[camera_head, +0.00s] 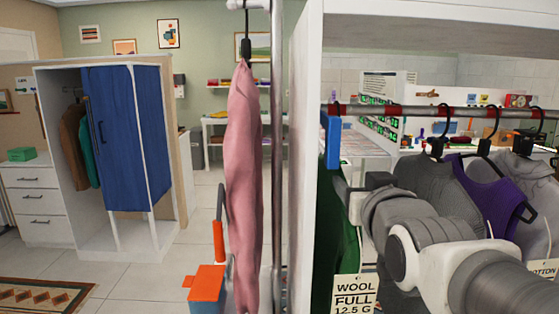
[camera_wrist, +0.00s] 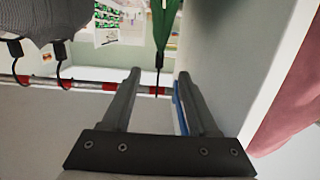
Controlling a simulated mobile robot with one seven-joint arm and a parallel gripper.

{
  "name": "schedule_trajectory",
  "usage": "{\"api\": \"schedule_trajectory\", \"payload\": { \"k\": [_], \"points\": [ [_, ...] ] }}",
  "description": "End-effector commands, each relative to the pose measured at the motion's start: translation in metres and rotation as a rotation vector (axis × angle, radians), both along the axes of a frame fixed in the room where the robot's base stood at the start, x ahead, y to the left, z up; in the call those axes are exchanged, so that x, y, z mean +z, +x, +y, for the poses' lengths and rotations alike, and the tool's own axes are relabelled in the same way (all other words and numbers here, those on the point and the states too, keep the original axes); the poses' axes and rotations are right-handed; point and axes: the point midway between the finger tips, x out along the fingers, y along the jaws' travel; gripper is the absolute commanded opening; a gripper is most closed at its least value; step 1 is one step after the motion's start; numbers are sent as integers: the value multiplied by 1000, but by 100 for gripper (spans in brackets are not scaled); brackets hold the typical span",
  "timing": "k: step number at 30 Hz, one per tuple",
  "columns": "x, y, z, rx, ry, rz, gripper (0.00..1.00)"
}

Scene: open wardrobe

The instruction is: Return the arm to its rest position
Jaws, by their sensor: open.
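My arm reaches in from the lower right of the head view, and my gripper (camera_head: 352,186) is at the left end of the wardrobe, in front of the hanging clothes. In the wrist view my gripper (camera_wrist: 159,74) has its two fingers apart, with no garment between them. A narrow blue piece (camera_head: 331,140) stands by the rod at the side panel. It also shows in the wrist view (camera_wrist: 179,108), beside the right finger; I cannot tell whether they touch. A green garment (camera_head: 345,245) hangs just below my gripper, partly hidden by my arm.
The white side panel (camera_head: 300,130) is close to my gripper. The rod (camera_head: 462,111) carries grey and purple (camera_head: 497,195) clothes, close to my arm. A tag (camera_head: 354,294) reads WOOL FULL. A pink garment (camera_head: 246,180) hangs outside the panel. Open floor lies left.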

Motion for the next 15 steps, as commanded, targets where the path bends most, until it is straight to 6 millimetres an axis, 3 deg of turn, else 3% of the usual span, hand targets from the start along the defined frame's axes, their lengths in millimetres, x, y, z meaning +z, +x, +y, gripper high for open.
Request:
{"api": "schedule_trajectory", "payload": {
  "k": [5,15],
  "points": [
    [-22,-34,-1,-2,1,266,60],
    [-72,-135,-1,2,5,784,60]
  ]
}}
